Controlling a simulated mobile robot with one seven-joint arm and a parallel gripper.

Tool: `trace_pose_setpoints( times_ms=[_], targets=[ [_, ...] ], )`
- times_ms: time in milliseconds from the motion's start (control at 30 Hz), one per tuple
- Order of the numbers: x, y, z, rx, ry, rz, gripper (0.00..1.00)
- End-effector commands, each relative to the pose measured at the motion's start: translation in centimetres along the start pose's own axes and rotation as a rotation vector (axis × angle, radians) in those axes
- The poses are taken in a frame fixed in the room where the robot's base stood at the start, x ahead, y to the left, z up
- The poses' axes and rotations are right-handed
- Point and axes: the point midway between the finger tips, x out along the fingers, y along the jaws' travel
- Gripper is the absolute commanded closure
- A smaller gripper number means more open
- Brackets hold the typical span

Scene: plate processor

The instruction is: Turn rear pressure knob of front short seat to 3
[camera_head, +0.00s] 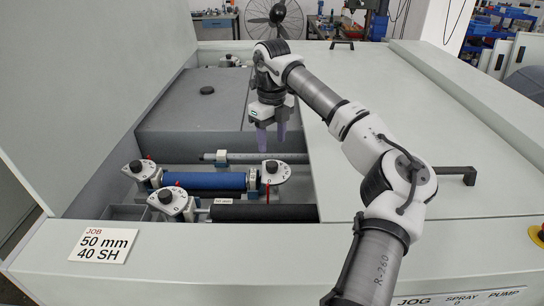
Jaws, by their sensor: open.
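Three round dial knobs with dark centres sit on metal seats in the open bay: a left rear knob (136,166), a left front knob (166,197) and a right knob (272,168). Their markings are too small to read, so I cannot tell their settings or which belongs to the front short seat. A blue roller (205,181) lies between the left rear and right seats; a black roller (264,214) lies in front. My gripper (272,138) points down with its two purple fingers apart and empty, above and behind the right knob, touching none.
A grey bar (230,157) crosses behind the blue roller. A sign (103,244) on the front ledge reads "JOB 50 mm 40 SH". A raised cover (95,80) stands at left. A flat pale panel (420,130) with a black handle (457,174) lies at right.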

Motion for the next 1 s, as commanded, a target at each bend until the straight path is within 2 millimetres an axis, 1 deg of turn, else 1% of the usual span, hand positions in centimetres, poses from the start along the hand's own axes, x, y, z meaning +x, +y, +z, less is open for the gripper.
trace_pose_setpoints(
  times_ms=[100,200,300,400,533,800,1000],
  targets=[
    [2.4,0.1,-0.1,-0.001,0.001,0.004,0.48],
    [4.2,0.0,0.0,0.000,0.001,0.004,0.48],
    [5.7,0.1,0.0,0.000,0.000,0.003,0.48],
    [6.8,0.1,0.0,0.000,0.000,0.003,0.48],
    [7.5,0.0,0.0,0.000,-0.001,0.001,0.48],
    [7.6,0.0,0.0,0.000,-0.001,0.000,0.48],
    [7.6,0.0,0.1,0.000,-0.001,0.000,0.75]
  ],
)
